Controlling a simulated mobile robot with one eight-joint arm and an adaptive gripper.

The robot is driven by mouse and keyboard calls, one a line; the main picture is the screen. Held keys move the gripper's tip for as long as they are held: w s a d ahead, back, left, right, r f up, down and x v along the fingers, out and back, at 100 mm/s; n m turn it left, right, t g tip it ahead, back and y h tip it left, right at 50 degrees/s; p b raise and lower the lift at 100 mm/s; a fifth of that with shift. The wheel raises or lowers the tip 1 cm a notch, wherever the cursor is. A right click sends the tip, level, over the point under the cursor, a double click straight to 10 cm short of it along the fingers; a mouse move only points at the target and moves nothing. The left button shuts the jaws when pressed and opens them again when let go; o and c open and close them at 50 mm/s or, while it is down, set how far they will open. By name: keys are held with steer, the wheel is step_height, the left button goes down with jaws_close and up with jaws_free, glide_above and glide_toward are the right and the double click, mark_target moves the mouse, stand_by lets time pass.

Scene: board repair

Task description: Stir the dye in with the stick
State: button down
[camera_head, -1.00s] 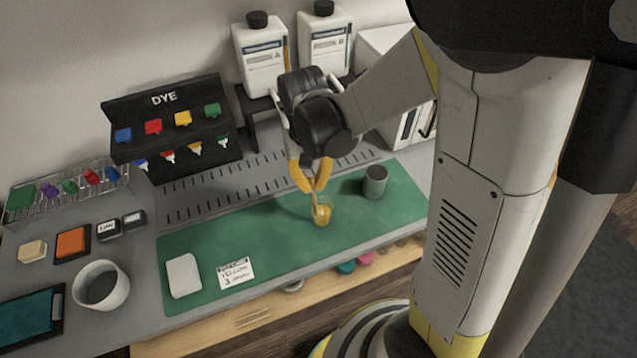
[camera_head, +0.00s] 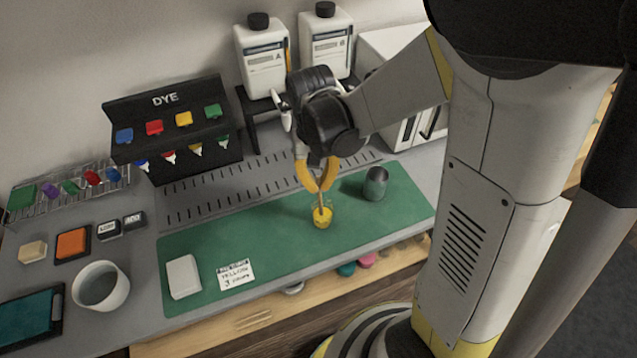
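A small cup of yellow liquid (camera_head: 323,219) stands on the green mat (camera_head: 270,241), right of the middle. My gripper (camera_head: 319,187) is above it, its orange fingers closed together on a thin stick (camera_head: 319,205). The stick points down into the cup, close to upright. Its lower end is hidden in the liquid. A card (camera_head: 236,274) on the mat reads yellow, 3, with further words too small to read surely.
A dark grey metal cup (camera_head: 375,184) stands just right of the yellow cup. A white block (camera_head: 183,277) lies on the mat's left. The DYE rack (camera_head: 168,125) and two white bottles (camera_head: 264,62) (camera_head: 326,45) stand behind. A white mug (camera_head: 101,287) is front left.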

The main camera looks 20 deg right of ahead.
step_height(320, 180, up, 8)
steer(key=w+p, duration=0.1)
steer(key=p, duration=0.4)
steer(key=shift+w+f, duration=0.2)
steer(key=shift+f, duration=0.05)
stand_by(0.6)
